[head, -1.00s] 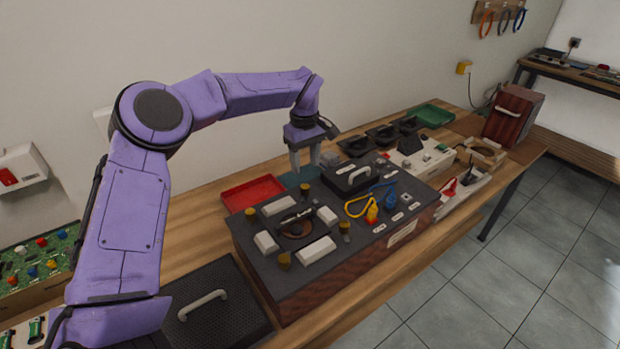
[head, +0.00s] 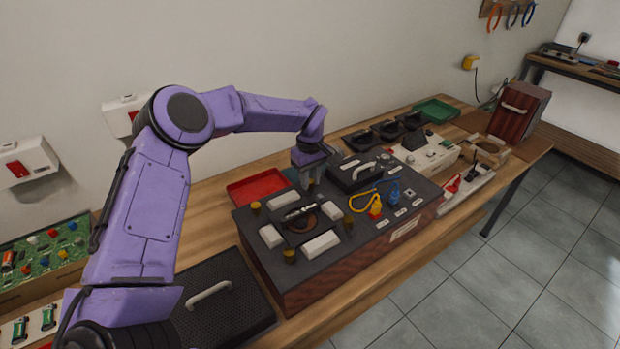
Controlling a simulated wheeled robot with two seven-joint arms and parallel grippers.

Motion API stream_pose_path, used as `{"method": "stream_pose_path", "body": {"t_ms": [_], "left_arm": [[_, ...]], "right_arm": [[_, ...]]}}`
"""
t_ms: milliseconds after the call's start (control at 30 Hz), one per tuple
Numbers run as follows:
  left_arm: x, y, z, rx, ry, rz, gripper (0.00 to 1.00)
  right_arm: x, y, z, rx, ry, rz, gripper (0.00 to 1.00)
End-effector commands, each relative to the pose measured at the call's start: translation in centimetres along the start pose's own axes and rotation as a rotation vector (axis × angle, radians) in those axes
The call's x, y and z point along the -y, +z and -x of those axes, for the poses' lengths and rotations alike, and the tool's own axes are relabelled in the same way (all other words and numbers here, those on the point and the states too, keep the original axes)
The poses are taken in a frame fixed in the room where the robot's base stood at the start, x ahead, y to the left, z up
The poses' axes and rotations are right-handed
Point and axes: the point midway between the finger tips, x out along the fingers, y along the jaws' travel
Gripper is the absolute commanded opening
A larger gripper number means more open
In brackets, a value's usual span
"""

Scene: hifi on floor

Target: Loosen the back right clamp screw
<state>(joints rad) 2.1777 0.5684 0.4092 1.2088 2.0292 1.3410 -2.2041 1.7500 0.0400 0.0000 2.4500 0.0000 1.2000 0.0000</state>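A dark-topped hi-fi unit (head: 285,275) with a reddish wood side stands on the wooden bench. Brass-coloured clamp screws stand around its black round part: back left (head: 256,207), front left (head: 289,256) and front right (head: 348,221). The back right clamp screw cannot be made out; my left gripper covers its place. My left gripper (head: 311,182) points down there, with its fingertips low at the deck. I cannot tell whether the fingers touch the screw or how far apart they are. My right gripper is not in view.
White blocks (head: 321,243) surround the round part. A black lid with a handle (head: 354,173) is just right of my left gripper. Yellow and blue cables (head: 365,200) lie further right. A red tray (head: 258,187) is behind left, and a black mesh panel (head: 235,310) at front left.

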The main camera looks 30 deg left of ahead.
Motion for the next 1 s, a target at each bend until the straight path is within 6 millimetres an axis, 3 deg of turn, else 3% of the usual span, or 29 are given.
{"method": "stream_pose_path", "body": {"t_ms": [367, 1000], "left_arm": [[0.0, -0.1, -0.1, -0.001, 0.0, 0.104, 0.0], [0.0, -0.1, -0.2, 0.0, 0.0, 0.677, 0.0]], "right_arm": [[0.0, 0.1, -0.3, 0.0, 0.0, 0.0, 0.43], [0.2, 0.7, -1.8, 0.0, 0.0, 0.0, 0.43]]}}
